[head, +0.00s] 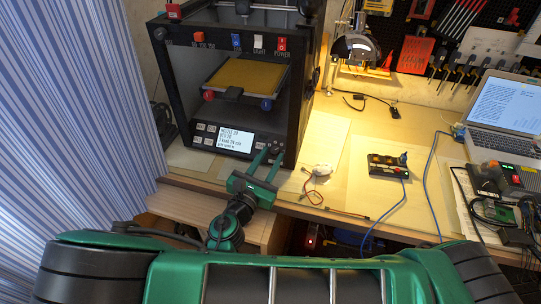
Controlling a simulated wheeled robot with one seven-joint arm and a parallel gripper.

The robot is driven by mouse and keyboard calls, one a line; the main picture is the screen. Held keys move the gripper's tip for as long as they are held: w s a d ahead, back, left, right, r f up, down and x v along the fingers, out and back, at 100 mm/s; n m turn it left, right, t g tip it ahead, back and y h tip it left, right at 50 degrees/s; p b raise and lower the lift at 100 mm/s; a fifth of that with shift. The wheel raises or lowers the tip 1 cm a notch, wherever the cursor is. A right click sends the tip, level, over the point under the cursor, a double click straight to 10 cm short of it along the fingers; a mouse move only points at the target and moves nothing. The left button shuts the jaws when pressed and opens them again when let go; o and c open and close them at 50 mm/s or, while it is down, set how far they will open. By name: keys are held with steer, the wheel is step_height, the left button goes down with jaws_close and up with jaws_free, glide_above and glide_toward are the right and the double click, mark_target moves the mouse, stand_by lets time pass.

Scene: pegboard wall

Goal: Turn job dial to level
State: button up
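The 3D printer (171,100) stands at the back left of the desk. Its front panel has a lit display (235,139) with several lines of text, too small to read surely. A dark round knob (273,148), which looks like the job dial, sits just right of the display. My gripper (272,155) is in front of the panel's right part, its two green fingers apart and pointing at the knob. The fingertips are close to the knob; I cannot tell whether they touch it. The dial's pointer and any level mark cannot be made out.
Small buttons (205,133) lie left of the display. A yellow plate (245,75) is inside the printer, with coloured switches above. A white mouse-like object (322,170), a dark control box (388,166) and a laptop (505,105) are on the desk to the right. A striped curtain (70,110) hangs left.

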steer(key=shift+w+d, duration=0.3)
steer(key=shift+w, duration=0.35)
jaws_close()
steer(key=c, duration=0.8)
jaws_free()
steer(key=c, duration=0.8)
jaws_free()
steer(key=shift+m, duration=0.3)
steer(key=c, duration=0.8)
jaws_free()
steer(key=m+g+h, duration=0.1)
steer(key=m, duration=0.1)
steer(key=m+g+h, duration=0.1)
steer(key=m+g, duration=0.1)
steer(key=m+g+h, duration=0.1)
steer(key=m+h, duration=0.1)
steer(key=shift+w+a+r+m, duration=0.1)
steer(key=shift+w+a+m, duration=0.15)
steer(key=shift+a+m, duration=0.15)
steer(key=c, duration=0.8)
jaws_free()
jaws_free()
steer(key=shift+a, duration=0.1)
